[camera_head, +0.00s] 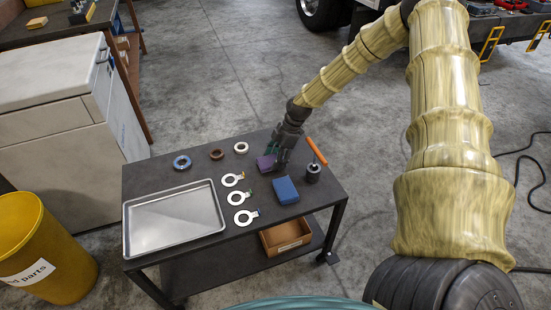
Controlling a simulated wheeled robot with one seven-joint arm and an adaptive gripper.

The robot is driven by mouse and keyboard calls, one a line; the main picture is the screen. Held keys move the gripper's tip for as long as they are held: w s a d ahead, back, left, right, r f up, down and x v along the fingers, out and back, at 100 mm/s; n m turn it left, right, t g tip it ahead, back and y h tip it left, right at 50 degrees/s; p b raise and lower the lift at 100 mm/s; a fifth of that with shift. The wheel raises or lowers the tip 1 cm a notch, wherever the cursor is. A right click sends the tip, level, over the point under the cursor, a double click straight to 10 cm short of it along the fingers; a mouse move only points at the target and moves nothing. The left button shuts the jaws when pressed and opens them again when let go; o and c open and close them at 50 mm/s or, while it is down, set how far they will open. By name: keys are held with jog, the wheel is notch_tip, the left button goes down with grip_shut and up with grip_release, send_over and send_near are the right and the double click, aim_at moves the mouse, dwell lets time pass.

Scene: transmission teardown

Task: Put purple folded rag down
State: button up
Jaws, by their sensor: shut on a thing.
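The purple folded rag (265,163) is at the back middle of the dark cart top (262,214). My gripper (274,164) reaches down from above and is shut on the rag's right side. The rag is very close to the cart top. I cannot tell whether it touches the surface or hangs just above it. The fingertips are small and partly hidden by the rag and the gripper body.
A blue folded cloth (286,190), a dark pot (313,174) and an orange-handled tool (317,152) are to the right. Several ring parts (239,198) and a metal tray (174,219) are left. Bare cart surface lies at the front right. A yellow bin (45,250) stands left.

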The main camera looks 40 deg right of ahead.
jog(key=shift+s+f+b, duration=0.25)
jog(key=shift+f+b, duration=0.15)
jog(key=shift+f, duration=0.2)
jog(key=o, duration=1)
jog(key=shift+f, duration=0.15)
jog(key=shift+w+f, duration=0.15)
jog(key=shift+d, duration=0.1)
jog(key=shift+r, duration=0.25)
jog(key=shift+w+r+p, duration=0.1)
jog(key=shift+r+p, duration=0.45)
jog(key=shift+r, duration=0.15)
jog(key=v, duration=1.1)
jog(key=shift+d+r+p, duration=0.15)
jog(key=shift+r+p, duration=0.15)
jog(key=shift+r, duration=0.05)
